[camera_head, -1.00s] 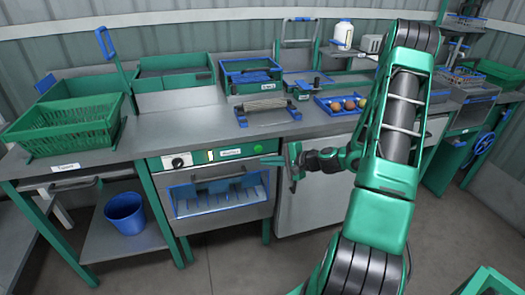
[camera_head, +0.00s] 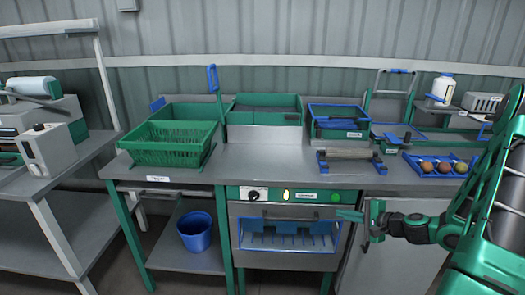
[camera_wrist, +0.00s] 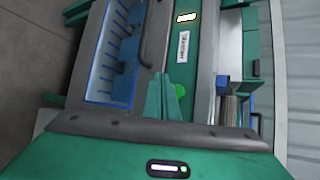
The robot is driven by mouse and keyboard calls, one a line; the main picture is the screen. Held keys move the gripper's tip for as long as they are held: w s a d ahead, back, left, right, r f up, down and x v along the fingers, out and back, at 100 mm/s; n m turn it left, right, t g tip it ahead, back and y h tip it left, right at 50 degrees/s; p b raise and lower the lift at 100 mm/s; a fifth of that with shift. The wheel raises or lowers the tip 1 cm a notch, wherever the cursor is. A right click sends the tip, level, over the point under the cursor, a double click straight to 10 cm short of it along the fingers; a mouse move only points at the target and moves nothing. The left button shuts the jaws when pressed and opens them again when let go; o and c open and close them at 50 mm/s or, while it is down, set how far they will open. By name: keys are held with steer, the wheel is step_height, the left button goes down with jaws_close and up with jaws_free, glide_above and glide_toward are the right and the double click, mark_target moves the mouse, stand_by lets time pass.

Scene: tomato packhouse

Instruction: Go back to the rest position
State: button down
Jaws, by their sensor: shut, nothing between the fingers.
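My gripper (camera_head: 364,218) is at the right in the head view, in front of the steel bench and level with the control panel of the oven-like unit (camera_head: 290,238). Its fingers are together with nothing between them. In the wrist view the closed green fingers (camera_wrist: 168,98) point toward the unit's front, which has a handle, a lit display and a green button. My arm reaches in from the right edge of the head view.
The bench holds a green basket (camera_head: 170,150), a green bin (camera_head: 264,118), a blue crate (camera_head: 338,108), a roller (camera_head: 350,155) and a blue tray (camera_head: 420,171) of round fruits. A blue bucket (camera_head: 195,232) stands on the lower shelf. A machine table (camera_head: 40,180) is at left.

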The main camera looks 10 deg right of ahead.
steer(key=s+a+r+n+g, duration=0.2)
steer(key=s+a+n+g, duration=0.35)
steer(key=s+n, duration=0.2)
steer(key=s+r+n+g+h, duration=0.1)
steer(key=s+r+g, duration=0.1)
steer(key=s+r, duration=0.3)
steer(key=s+d+r+n+g+h, duration=0.1)
steer(key=s+r, duration=0.4)
steer(key=s, duration=0.7)
steer(key=s+d+r+n+g+h, duration=0.1)
steer(key=s+r+g+h, duration=0.2)
steer(key=s, duration=0.6)
step_height(320, 180, up, 2)
steer(key=shift+s+r, duration=0.2)
steer(key=shift+s, duration=0.05)
steer(key=shift+d, duration=0.1)
steer(key=shift+w+f+g, duration=0.25)
steer(key=shift+w, duration=0.4)
